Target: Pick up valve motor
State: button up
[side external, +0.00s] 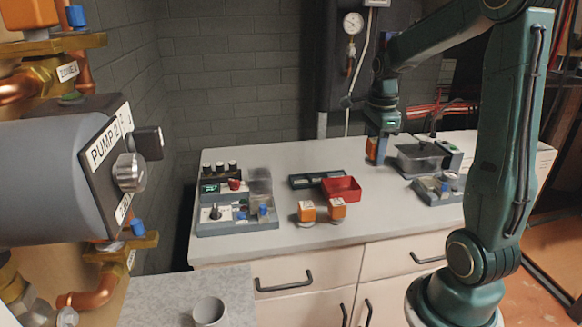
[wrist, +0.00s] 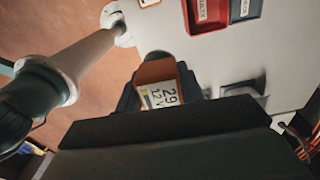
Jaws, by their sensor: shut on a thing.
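My gripper (side external: 377,145) is shut on an orange valve motor (side external: 371,149), near the back of the grey counter and left of a grey open box. In the wrist view the valve motor (wrist: 165,92) sits between the dark fingers, its white label reading "29" and "12 V" toward the camera. It appears to be held above the counter; the exact gap cannot be told. Two similar orange blocks, one on the left (side external: 306,211) and one on the right (side external: 338,209), stand on round grey bases at the counter's front middle.
A red tray (side external: 342,189) and a dark tray (side external: 303,181) lie mid-counter. A grey station with a blue knob (side external: 238,220) is at left. The grey box (side external: 420,158) and another fixture (side external: 437,190) are at right. A gauge (side external: 353,24) hangs behind. The counter front between the blocks and right fixture is clear.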

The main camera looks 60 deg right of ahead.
jog(key=shift+r, duration=1.35)
jog(key=w+a+f+n, duration=0.1)
jog(key=w+a+f, duration=0.2)
jog(key=w+a, duration=0.2)
jog(key=w+a+f+n, duration=0.1)
jog(key=w+a+f, duration=0.3)
jog(key=w, duration=0.7)
jog(key=w+a+f+n, duration=0.2)
jog(key=w+a+f, duration=0.1)
jog(key=w+a, duration=0.3)
jog(key=shift+w+a+f, duration=0.15)
jog(key=shift+w, duration=0.55)
jog(key=shift+w+a+f, duration=0.1)
jog(key=shift+w, duration=0.55)
jog(key=shift+f, duration=0.1)
jog(key=shift+f, duration=2)
jog(key=shift+f, duration=0.7)
